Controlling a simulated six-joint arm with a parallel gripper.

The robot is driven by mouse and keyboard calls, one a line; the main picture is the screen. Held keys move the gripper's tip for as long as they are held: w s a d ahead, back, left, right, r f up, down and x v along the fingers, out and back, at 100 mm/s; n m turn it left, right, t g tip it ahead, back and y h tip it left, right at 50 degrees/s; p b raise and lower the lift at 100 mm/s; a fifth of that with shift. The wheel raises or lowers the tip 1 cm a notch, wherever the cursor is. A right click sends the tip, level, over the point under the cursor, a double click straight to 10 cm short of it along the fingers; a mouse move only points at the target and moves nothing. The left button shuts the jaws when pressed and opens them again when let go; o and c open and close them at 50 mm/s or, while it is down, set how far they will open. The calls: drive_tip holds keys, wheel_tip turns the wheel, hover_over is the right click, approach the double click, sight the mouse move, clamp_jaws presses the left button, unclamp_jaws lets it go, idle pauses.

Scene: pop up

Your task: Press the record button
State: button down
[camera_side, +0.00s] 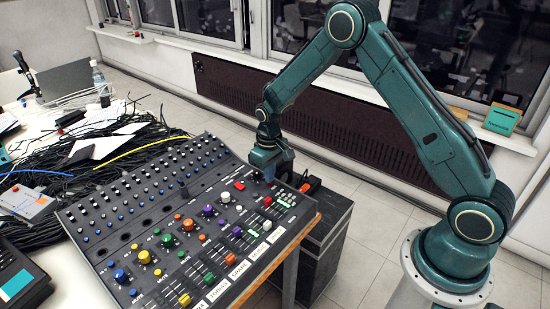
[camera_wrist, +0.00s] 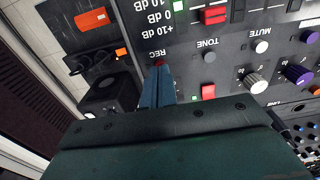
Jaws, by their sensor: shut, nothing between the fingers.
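The mixing console (camera_side: 130,225) is dark and covered with colored knobs and faders. It also shows upside down in the wrist view (camera_wrist: 185,60). My gripper (camera_side: 269,180) is shut and empty, pointing down at the console's upper right corner. In the wrist view its blue fingers (camera_wrist: 159,72) end right at the small red record button (camera_wrist: 159,63), beside the label REC. The fingertips partly cover the button. I cannot tell whether they touch it or whether it is pressed down. In the side view my gripper hides the button.
A red square button (camera_wrist: 208,91) and a grey TONE button (camera_wrist: 209,57) lie close beside the fingers. A red fader cap (camera_wrist: 212,16) is nearby. Beyond the console's edge is a dark cabinet (camera_side: 325,222) with an orange item (camera_side: 311,184). Tangled cables (camera_side: 90,150) lie at left.

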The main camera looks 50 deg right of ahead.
drive_tip(key=shift+f, duration=0.3)
drive_tip(key=shift+f, duration=0.45)
drive_tip(key=shift+r, duration=0.35)
wheel_tip(320, 180, up, 9)
drive_tip(key=shift+f, duration=0.15)
idle(1.8)
drive_tip(key=shift+r, duration=0.2)
idle(0.7)
